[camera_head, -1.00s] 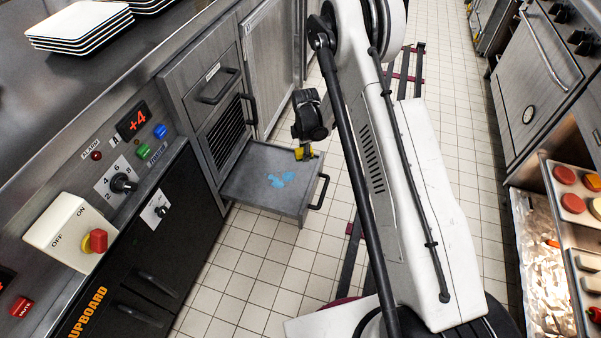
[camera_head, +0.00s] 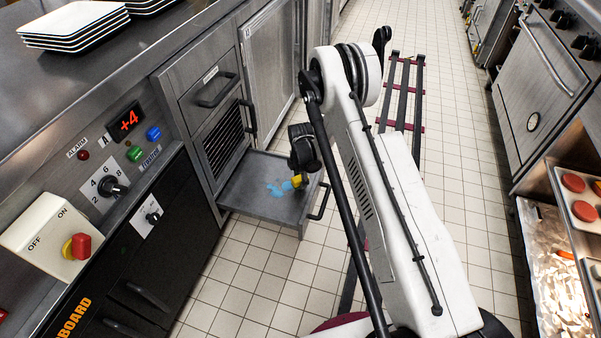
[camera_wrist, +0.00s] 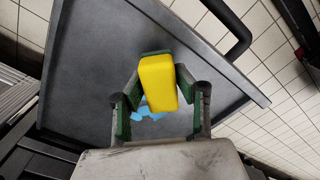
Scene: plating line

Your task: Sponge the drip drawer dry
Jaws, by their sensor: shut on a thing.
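The drip drawer (camera_head: 250,206) is pulled out below the grille and shows as a shallow grey tray. Blue wet patches (camera_head: 275,191) lie on its floor. My gripper (camera_head: 300,179) is over the drawer, close to the patches. In the wrist view my gripper (camera_wrist: 160,97) is shut on a yellow sponge (camera_wrist: 157,82) with a green back. The sponge partly hides the blue liquid (camera_wrist: 146,111) beneath it. I cannot tell whether the sponge touches the drawer floor (camera_wrist: 90,70).
The drawer's dark handle (camera_head: 320,202) sticks out on its right side. A closed drawer (camera_head: 210,88) is above the grille. The control panel (camera_head: 110,160) is on the left. Tiled floor (camera_head: 250,275) is free around the drawer. A rail (camera_head: 402,95) runs behind my arm.

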